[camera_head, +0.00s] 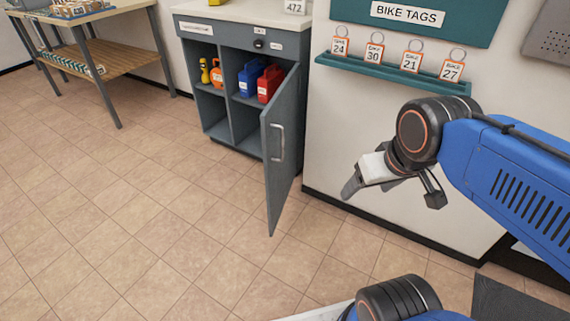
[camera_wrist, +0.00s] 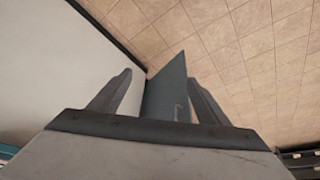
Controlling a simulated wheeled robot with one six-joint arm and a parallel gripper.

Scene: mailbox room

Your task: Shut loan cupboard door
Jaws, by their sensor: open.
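The grey loan cupboard (camera_head: 221,125) stands against the wall in the head view. Its door (camera_head: 282,150) is hinged on the right and swung wide open toward the room, with a vertical metal handle (camera_head: 277,142) on the face turned right. My gripper (camera_head: 350,186) is in the air to the right of the door, apart from it, in front of the wall. In the wrist view the gripper (camera_wrist: 160,90) has its two fingers spread and empty. The door (camera_wrist: 169,88) shows beyond and between them.
Blue and red cans (camera_head: 267,84) stand inside the cupboard. A teal bike tag shelf (camera_head: 395,72) with several tags hangs on the wall above my gripper. A wooden table (camera_head: 108,60) stands at the far left. The tiled floor (camera_head: 150,220) before the cupboard is clear.

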